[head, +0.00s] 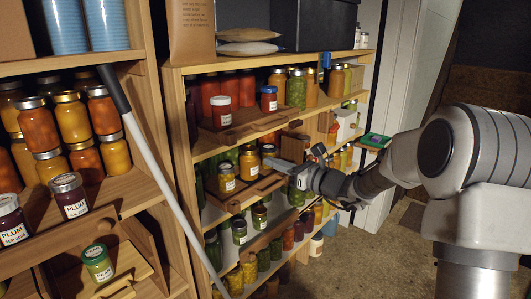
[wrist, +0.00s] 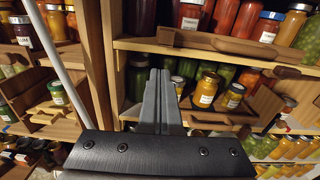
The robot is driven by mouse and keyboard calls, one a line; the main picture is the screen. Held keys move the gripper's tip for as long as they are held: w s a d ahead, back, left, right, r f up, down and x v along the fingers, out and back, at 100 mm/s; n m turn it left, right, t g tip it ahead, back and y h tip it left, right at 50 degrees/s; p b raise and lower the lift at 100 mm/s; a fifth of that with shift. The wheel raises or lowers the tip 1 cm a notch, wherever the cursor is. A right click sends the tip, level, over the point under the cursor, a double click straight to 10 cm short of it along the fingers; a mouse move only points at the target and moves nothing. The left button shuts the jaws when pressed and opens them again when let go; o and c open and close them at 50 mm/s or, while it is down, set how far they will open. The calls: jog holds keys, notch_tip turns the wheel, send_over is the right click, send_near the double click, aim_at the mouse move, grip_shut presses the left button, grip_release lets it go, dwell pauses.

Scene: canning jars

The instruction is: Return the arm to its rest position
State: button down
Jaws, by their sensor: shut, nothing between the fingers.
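My gripper (head: 272,163) is in front of the middle shelves of the wooden jar rack in the head view. Its two fingers are together with nothing between them. In the wrist view the fingers (wrist: 160,78) point forward toward a shelf opening. My arm reaches in from the right in the head view, bent at the elbow. Yellow jars (head: 227,178) stand on a wooden tray just left of the fingertips. They also show right of the fingers in the wrist view (wrist: 206,90). Whether the fingertips touch anything is hard to tell.
A grey pole (head: 160,170) leans at the left shelf unit. A plum jar (head: 70,195) and a green-lidded jar (head: 97,262) stand on that unit. A red jar (head: 221,111) sits on the shelf above my gripper. Open concrete floor (head: 360,265) lies below my arm.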

jog(key=s+a+r+n+g+h+p, duration=0.15)
jog(key=s+n+g, duration=0.25)
jog(key=s+n, duration=0.5)
jog(key=s+a+r+n+g+h+p, duration=0.15)
jog(key=s+n+g, duration=0.35)
jog(key=s, duration=0.8)
jog(key=s+d+n+t+h+p, duration=0.2)
jog(key=s+d+n+h, duration=0.8)
jog(key=s+d, duration=0.5)
jog(key=shift+s+r+n+t, duration=0.35)
jog(key=shift+s+n+t, duration=0.15)
jog(key=shift+s+n, duration=0.3)
jog(key=shift+w, duration=0.1)
